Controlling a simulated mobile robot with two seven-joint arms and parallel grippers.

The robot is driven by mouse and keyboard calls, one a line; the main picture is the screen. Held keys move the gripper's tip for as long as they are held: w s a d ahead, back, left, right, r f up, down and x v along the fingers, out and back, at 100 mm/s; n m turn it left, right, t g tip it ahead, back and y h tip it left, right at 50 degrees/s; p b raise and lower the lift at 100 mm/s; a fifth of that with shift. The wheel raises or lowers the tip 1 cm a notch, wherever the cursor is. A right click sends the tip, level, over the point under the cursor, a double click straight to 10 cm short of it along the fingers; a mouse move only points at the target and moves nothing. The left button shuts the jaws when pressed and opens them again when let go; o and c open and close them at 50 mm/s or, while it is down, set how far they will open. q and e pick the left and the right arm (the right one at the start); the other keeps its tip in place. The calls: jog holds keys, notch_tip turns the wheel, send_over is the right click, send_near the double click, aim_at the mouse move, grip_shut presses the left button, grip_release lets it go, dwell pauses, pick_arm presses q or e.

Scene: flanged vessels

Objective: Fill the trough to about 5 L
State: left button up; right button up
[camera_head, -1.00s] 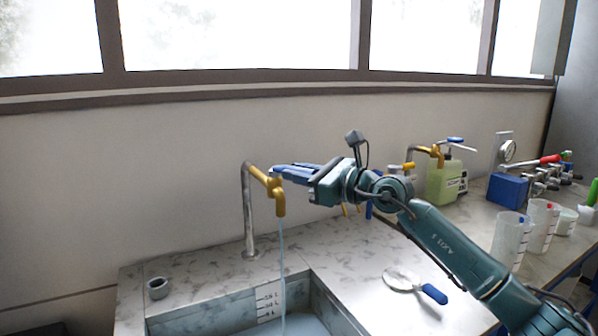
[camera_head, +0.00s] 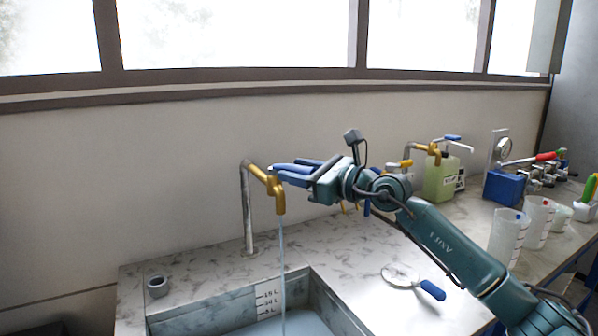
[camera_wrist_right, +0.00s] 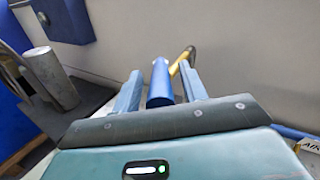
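A brass tap (camera_head: 277,190) on a steel pipe stands behind the trough (camera_head: 213,315). A thin stream of water (camera_head: 283,270) runs from its spout into the trough. Pale blue water (camera_head: 305,325) covers the trough floor. A white scale plate (camera_head: 267,299) is on the back wall; the water surface looks close below its lowest mark. My right gripper (camera_head: 295,170) is at the tap. In the right wrist view, the tap's blue handle (camera_wrist_right: 160,82) lies between the open fingers (camera_wrist_right: 162,88), with narrow gaps on both sides. My left gripper is not in view.
A magnifier with a blue handle (camera_head: 432,290) lies on the marble counter right of the trough. A green canister (camera_head: 440,180), a blue box (camera_head: 505,188) and clear measuring jugs (camera_head: 508,235) stand at the right.

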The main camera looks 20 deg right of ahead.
pick_arm(q)
jog(key=b, duration=0.2)
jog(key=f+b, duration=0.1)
jog(key=b, duration=0.1)
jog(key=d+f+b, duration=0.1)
jog(key=b, duration=0.1)
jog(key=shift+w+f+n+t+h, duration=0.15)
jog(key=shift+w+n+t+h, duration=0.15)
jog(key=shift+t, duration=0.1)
pick_arm(e)
jog(key=v, duration=1.3)
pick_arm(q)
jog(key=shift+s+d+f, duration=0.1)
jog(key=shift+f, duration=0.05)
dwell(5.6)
